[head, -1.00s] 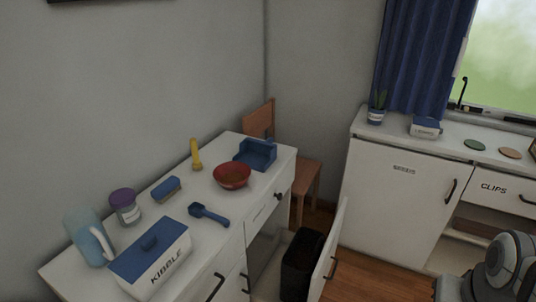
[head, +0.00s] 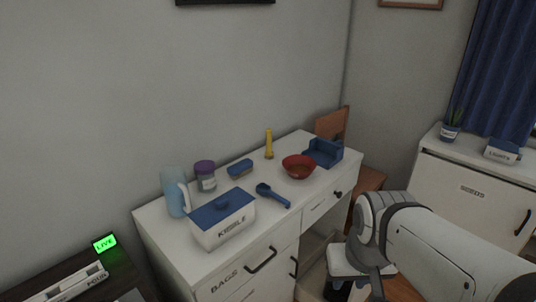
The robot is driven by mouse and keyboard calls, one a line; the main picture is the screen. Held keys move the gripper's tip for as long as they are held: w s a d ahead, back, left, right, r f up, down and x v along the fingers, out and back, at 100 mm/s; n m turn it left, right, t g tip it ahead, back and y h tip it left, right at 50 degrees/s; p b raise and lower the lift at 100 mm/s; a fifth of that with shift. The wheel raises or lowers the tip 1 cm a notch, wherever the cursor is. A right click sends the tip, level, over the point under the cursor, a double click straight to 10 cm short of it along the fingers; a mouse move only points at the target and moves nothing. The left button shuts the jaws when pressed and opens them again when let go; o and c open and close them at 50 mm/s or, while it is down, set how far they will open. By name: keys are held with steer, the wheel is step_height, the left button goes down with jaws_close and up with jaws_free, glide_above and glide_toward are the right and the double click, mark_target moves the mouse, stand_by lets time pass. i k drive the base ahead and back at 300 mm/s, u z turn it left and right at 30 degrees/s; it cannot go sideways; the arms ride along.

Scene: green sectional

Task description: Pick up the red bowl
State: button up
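The red bowl (head: 298,167) sits upright on the white desk (head: 290,225), towards its right end. It looks empty. A blue open tray (head: 323,152) is just right of it, and a blue scoop (head: 272,195) lies to its front left. My arm comes in from the lower right, in front of the desk's right end. My gripper (head: 350,280) hangs low at the end of the arm, apart from the bowl. Its fingers are dark and partly cut off by the lower edge, so their opening is unclear.
On the desk are a yellow upright object (head: 269,144), a blue brush-like block (head: 240,168), a purple-lidded jar (head: 205,176), a light-blue jug (head: 174,192) and a KIBBLE box (head: 223,218). A wooden chair (head: 333,124) stands behind the right end. A white cabinet (head: 470,190) is at right.

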mark_target(298, 166)
steer(key=z, duration=0.05)
steer(key=i, duration=1)
steer(key=u, duration=0.05)
